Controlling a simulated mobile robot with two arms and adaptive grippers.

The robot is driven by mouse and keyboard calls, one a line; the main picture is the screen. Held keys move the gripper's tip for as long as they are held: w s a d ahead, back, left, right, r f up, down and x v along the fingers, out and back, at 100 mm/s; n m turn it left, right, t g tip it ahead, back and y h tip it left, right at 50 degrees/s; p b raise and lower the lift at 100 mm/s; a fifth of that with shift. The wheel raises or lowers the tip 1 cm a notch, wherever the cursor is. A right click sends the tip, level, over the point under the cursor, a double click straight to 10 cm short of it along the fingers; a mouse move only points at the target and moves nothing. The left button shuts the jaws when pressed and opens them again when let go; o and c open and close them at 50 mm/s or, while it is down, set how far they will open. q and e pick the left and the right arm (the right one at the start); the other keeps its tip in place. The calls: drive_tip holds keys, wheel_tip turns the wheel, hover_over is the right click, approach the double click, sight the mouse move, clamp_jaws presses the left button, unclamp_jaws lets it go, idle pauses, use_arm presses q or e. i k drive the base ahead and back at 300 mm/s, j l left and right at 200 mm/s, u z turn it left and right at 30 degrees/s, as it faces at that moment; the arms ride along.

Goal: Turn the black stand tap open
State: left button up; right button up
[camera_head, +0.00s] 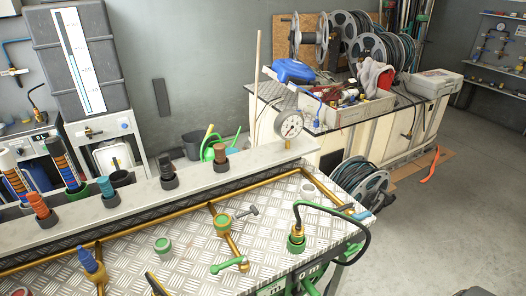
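A black elongated handle (156,284) shows at the bottom edge of the head view, cut off by the frame; it may be the black stand tap, but I cannot tell for sure. A green lever tap (230,264) sits nearer on a brass pipe branch. A blue-handled valve (89,262) stands on the pipe at the left. Neither of my grippers can be made out in this view.
The bench has a chequered metal top (190,235) with brass pipes along it. A pressure gauge (289,124) stands at its back right corner. Hose reels (368,47) stand behind; grey floor (440,215) is free at right.

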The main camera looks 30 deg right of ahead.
sight(352, 205)
drive_tip(key=z, duration=1.65)
